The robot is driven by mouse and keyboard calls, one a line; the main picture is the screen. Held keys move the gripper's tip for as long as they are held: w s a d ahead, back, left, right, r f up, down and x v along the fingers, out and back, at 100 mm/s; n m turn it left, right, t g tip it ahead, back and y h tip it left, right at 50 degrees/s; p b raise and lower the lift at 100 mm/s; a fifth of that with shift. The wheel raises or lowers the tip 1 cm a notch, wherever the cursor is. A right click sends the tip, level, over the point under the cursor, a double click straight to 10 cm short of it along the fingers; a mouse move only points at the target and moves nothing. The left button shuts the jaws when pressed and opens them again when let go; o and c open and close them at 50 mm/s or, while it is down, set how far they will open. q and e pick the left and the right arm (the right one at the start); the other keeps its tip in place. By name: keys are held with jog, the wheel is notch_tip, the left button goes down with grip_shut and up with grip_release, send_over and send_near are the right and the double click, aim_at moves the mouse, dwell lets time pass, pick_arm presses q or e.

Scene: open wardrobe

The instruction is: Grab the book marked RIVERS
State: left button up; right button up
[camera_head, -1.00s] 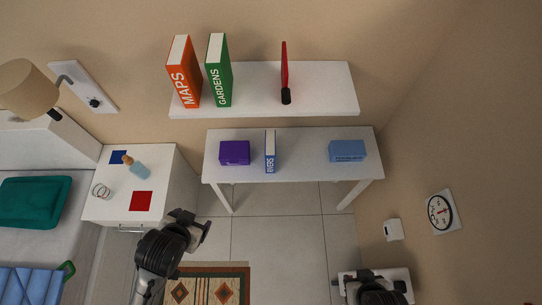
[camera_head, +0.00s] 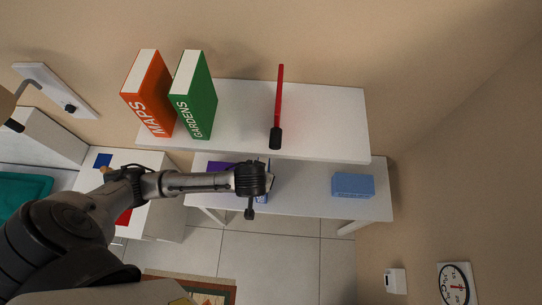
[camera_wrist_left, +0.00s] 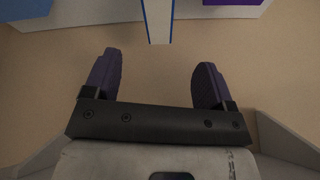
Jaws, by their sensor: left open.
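The blue-and-white RIVERS book (camera_head: 262,198) stands on the lower white table and is mostly hidden behind my left gripper (camera_head: 255,186) in the head view. Its lettering cannot be read now. In the left wrist view the book (camera_wrist_left: 157,20) shows as a white page edge between two blue covers, at the top centre. There my left gripper (camera_wrist_left: 153,72) is open and empty, its two dark fingers spread apart. The book lies beyond the fingertips, roughly in line with the gap between them. My right gripper is not in view.
A purple box (camera_head: 215,167) sits left of the book, partly hidden by my arm. A light blue box (camera_head: 353,186) sits to the right. The shelf above (camera_head: 320,115) holds the orange MAPS book (camera_head: 150,95), green GARDENS book (camera_head: 195,95) and a red-and-black object (camera_head: 277,110).

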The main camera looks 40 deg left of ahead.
pick_arm(q)
jog(key=w+f, duration=0.1)
jog(key=f, duration=0.1)
jog(key=a+f+n, duration=0.1)
jog(key=f, duration=0.2)
jog(key=w+f+n+b, duration=0.1)
jog(key=f, duration=0.2)
jog(key=shift+w+a, duration=0.3)
jog(key=shift+a, duration=0.1)
jog(key=x, duration=0.4)
jog(key=shift+w, duration=0.2)
jog(key=shift+w+f, duration=0.1)
jog(key=shift+f, duration=0.35)
jog(key=shift+f, duration=0.25)
jog(key=shift+c, duration=0.3)
grip_shut()
dwell(0.4)
